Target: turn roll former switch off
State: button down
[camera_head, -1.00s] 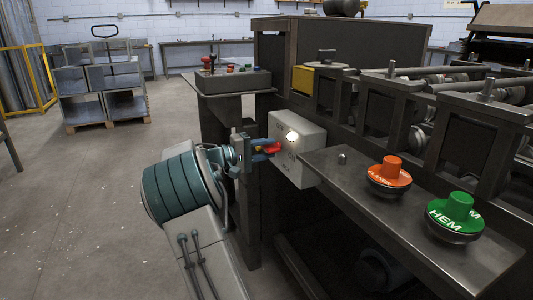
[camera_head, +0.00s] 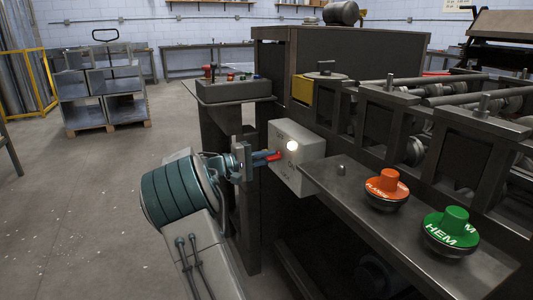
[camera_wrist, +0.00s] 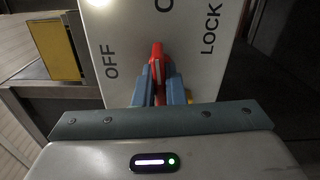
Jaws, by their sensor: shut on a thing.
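The roll former switch is a red handle (camera_head: 274,157) on the side face of a pale grey box (camera_head: 310,149). In the wrist view the handle (camera_wrist: 157,58) points up the panel, between the OFF label on the left and the LOCK label on the right. A third label above it is cut off by the frame's top edge. My gripper (camera_head: 268,158) is at the box, and its blue fingers (camera_wrist: 158,92) are shut on the red handle, one on each side. The fingers hide the handle's lower part. A white lamp (camera_head: 292,145) on the box is lit.
An orange knob (camera_head: 387,184) and a green HEM knob (camera_head: 451,226) stand on the machine's steel ledge (camera_head: 345,188), right of the box. A control console (camera_head: 232,90) is behind my gripper. A cart of metal boxes (camera_head: 103,85) stands far left; floor between is clear.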

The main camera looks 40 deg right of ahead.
jog(key=n+p, duration=0.1)
jog(key=p, duration=0.2)
jog(key=r+n+p, duration=0.1)
jog(key=n+p, duration=0.1)
jog(key=p, duration=0.1)
jog(key=n+p, duration=0.6)
jog(key=p, duration=0.3)
jog(key=shift+f, duration=0.1)
jog(key=n+p, duration=0.5)
jog(key=p, duration=0.1)
jog(key=shift+f, duration=0.15)
jog(key=shift+f+n+p, duration=0.2)
jog(key=shift+n+p, duration=1.2)
jog(key=shift+p, duration=0.05)
jog(key=shift+f, duration=0.1)
jog(key=c, duration=1.5)
grip_release()
jog(key=shift+a, duration=0.1)
